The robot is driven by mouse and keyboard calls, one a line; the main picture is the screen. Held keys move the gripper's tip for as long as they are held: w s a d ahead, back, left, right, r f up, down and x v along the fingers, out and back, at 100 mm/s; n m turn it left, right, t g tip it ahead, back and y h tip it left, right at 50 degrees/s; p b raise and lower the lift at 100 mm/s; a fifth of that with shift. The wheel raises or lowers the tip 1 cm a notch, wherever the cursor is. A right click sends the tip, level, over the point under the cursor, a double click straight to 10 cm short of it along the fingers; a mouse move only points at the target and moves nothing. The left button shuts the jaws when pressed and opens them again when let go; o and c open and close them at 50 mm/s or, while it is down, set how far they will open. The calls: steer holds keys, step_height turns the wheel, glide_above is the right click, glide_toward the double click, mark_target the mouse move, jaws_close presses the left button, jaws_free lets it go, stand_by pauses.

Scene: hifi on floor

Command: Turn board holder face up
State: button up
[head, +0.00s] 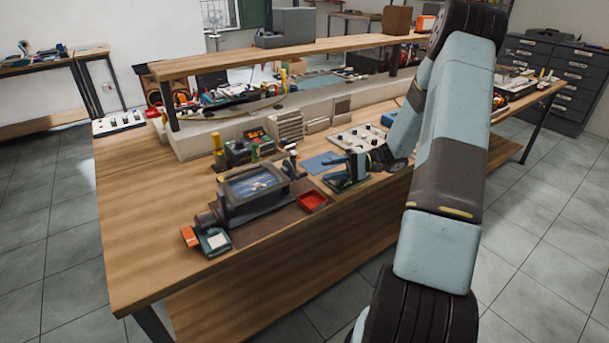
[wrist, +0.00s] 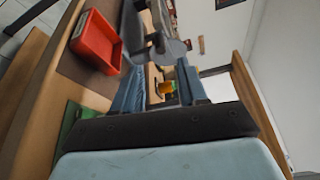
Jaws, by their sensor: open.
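The board holder (head: 254,188) stands on a dark mat on the wooden bench in the head view. It is a dark frame around a bluish board, with a round clamp end at its left. I cannot tell which face of the board shows. My gripper (head: 352,165) is right of the holder, low over the bench, apart from it and empty. In the wrist view my gripper (wrist: 157,84) has its two fingers apart. A grey metal part (wrist: 166,47) shows just beyond the fingertips, probably the holder's near end. The rest of the holder is hidden there.
A red tray (head: 312,201) lies between the holder and my gripper, and it shows in the wrist view (wrist: 95,40). A white knob panel (head: 358,137) stands behind my gripper. An orange-and-blue tool (head: 209,239) lies front left.

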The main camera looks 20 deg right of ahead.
mark_target(305, 175)
steer(key=a, duration=0.8)
steer(key=shift+w+a+f, duration=0.25)
steer(key=shift+w+f, duration=0.05)
steer(key=c, duration=0.7)
steer(key=shift+s, duration=0.1)
jaws_close()
steer(key=shift+f, duration=0.1)
